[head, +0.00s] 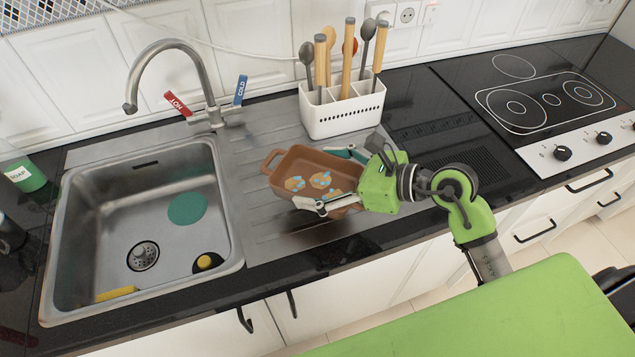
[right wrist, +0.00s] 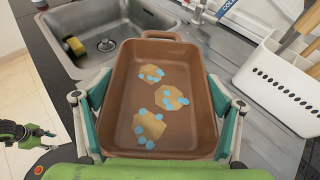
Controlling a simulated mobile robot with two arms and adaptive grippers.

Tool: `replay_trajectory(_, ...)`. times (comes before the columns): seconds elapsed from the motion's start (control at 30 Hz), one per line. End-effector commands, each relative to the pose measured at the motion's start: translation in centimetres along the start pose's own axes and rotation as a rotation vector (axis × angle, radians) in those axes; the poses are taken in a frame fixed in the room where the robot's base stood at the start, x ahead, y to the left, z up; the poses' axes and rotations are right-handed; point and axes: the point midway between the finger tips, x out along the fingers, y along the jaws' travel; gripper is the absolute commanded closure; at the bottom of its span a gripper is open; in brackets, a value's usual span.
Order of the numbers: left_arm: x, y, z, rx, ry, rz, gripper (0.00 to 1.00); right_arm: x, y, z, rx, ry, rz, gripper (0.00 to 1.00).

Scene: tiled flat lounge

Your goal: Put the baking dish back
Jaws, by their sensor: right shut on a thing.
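The brown baking dish (head: 287,163) is over the ribbed steel drainboard, right of the sink basin. My right gripper (head: 316,178) is shut on it, with one finger along each long side. A dark shadow lies on the drainboard below the dish, which looks raised. In the right wrist view the dish (right wrist: 165,55) shows its inside, with several tan patches dotted with blue on its floor. Its far loop handle points toward the sink. A green and black part of mine, likely my left gripper (right wrist: 42,134), shows at the left edge; its jaws are unclear.
The steel sink (head: 85,225) holds a teal disc (head: 187,208), a yellow item (head: 117,293) and a black-and-yellow item (head: 207,263). A white utensil holder (head: 342,110) stands behind the dish. The tap (head: 180,65) rises behind the sink. The hob (head: 545,100) is at right.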

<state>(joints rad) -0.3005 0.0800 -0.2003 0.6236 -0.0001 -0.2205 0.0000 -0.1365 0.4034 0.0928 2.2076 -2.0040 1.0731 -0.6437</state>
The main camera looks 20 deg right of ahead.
Motion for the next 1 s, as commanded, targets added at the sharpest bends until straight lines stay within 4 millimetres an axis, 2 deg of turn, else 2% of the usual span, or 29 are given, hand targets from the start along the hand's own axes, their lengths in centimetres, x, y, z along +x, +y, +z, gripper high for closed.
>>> replay_trajectory(0.1,-0.2,0.0,-0.1,0.0,0.002,0.0,0.6,1.4,-1.4,-1.2,0.003,-0.006,-0.002,0.57)
replay_trajectory(0.4,-0.4,0.0,-0.1,0.0,0.001,0.0,0.6,3.1,-3.0,-2.9,0.001,-0.005,-0.001,0.57)
replay_trajectory(0.63,-1.2,0.0,-0.1,0.0,-0.001,0.0,0.6,4.2,-2.9,-5.5,0.001,-0.005,-0.001,0.57)
replay_trajectory(1.0,-0.8,0.0,0.0,-0.001,-0.002,0.0,0.6,4.4,-2.9,-6.1,-0.003,-0.004,-0.002,0.57)
